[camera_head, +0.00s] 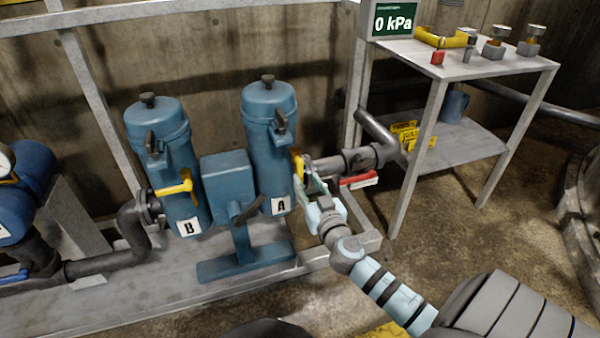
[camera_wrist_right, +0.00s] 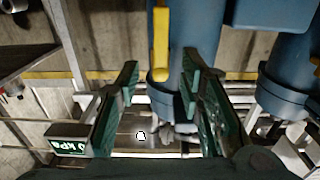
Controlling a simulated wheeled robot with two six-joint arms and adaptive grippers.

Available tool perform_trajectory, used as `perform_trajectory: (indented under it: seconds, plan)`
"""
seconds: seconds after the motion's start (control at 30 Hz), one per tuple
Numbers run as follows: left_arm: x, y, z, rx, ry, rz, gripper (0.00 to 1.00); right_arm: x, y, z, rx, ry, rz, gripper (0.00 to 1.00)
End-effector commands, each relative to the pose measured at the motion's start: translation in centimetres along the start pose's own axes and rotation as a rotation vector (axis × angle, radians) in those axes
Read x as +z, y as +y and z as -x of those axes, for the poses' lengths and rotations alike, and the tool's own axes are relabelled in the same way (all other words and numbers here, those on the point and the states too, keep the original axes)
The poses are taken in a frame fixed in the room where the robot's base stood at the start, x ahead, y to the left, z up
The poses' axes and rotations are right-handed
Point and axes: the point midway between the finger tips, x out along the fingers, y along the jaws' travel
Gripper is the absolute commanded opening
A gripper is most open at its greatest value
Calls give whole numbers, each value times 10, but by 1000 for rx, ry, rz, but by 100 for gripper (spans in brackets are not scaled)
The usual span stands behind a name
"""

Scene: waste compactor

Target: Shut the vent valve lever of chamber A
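Chamber A (camera_head: 268,150) is a blue canister with a black knob on top and a white "A" label. A yellow lever (camera_head: 298,166) is at its right side, partly hidden by my gripper; it also shows in the right wrist view (camera_wrist_right: 161,45), hanging lengthwise in the picture. My right gripper (camera_head: 309,192) is at this lever. In the wrist view its dark green fingers (camera_wrist_right: 160,75) are spread apart, with the yellow lever in line with the gap between their tips. I cannot tell whether they touch it. My left gripper is not in view.
Chamber B (camera_head: 162,150), with its own yellow lever (camera_head: 174,188), stands to the left. A pipe (camera_head: 345,163) with a red lever (camera_head: 359,180) lies close right of my gripper. A metal table (camera_head: 480,65) stands at the right; a display (camera_head: 394,20) reads 0 kPa.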

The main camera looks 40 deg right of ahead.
Motion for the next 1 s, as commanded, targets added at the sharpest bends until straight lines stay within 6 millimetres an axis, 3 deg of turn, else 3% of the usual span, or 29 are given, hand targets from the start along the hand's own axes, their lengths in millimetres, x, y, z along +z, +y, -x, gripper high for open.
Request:
perform_trajectory:
  seconds: [0.1,0.3,0.6,0.83,1.0]
  plan:
    - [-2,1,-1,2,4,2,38,0,0,-32,2,1,-2,34]
    - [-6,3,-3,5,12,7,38,1,-1,-61,0,-1,-2,34]
    - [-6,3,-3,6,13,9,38,1,-1,-65,-1,-3,-1,34]
    - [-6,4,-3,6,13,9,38,2,-1,-65,-1,-3,-1,0]
    - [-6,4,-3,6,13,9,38,2,-1,-65,-1,-3,-1,0]
